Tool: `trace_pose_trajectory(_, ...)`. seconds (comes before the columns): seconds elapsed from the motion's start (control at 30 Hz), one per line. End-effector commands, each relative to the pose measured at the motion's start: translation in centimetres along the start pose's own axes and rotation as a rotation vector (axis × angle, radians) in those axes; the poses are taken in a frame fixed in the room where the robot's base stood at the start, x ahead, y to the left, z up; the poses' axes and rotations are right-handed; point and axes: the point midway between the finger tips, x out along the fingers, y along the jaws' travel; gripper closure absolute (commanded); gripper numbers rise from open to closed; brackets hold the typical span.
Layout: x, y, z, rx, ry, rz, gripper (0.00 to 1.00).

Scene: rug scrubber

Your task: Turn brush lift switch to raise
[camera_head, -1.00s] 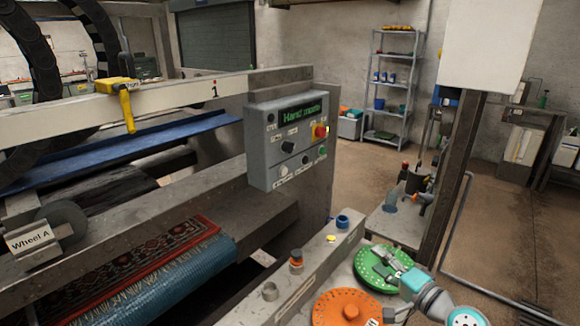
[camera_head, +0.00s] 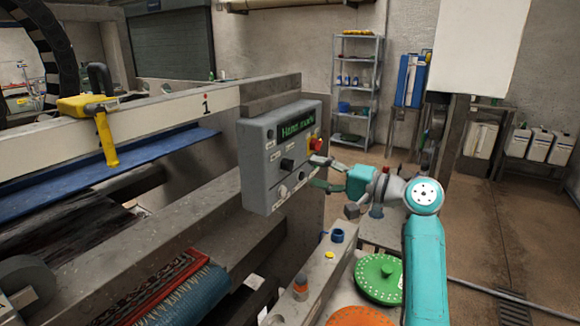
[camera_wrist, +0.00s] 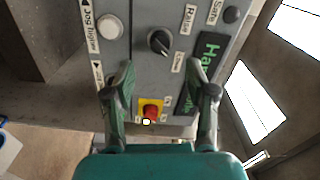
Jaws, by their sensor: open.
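The grey control panel (camera_head: 262,160) is fixed to the machine's side, with a green display reading "Hand mode". The brush lift switch (camera_wrist: 160,42) appears to be the black rotary knob between the labels "Raise" and "Lower" in the wrist view. It also shows as a dark knob (camera_head: 287,164) on the panel in the head view. Which label its pointer faces is not clear to me. My gripper (camera_head: 318,172) is open and empty, facing the panel from the right. In the wrist view its two fingers (camera_wrist: 164,72) straddle the panel area just below the knob, apart from it.
A red emergency button (camera_wrist: 151,112) on a yellow plate lies between my fingers in the wrist view. A white jog button (camera_wrist: 110,27) sits beside the knob. A yellow-handled tool (camera_head: 104,115) hangs on the beam. A green disc (camera_head: 380,277) stands below my arm.

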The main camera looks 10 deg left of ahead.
Motion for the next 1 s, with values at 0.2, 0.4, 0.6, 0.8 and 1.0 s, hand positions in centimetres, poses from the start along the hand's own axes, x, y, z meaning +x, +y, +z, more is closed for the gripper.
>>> trace_pose_trajectory(0.2,4.0,0.0,0.0,0.0,-0.001,0.0,0.44)
trace_pose_trajectory(0.4,6.4,0.0,0.0,0.0,0.0,0.0,0.44)
trace_pose_trajectory(0.6,7.2,0.0,0.0,-0.001,0.001,0.0,0.44)
trace_pose_trajectory(0.8,7.3,0.0,0.0,-0.001,0.001,0.0,0.44)
trace_pose_trajectory(1.0,7.2,0.0,0.0,-0.001,0.001,0.0,0.84)
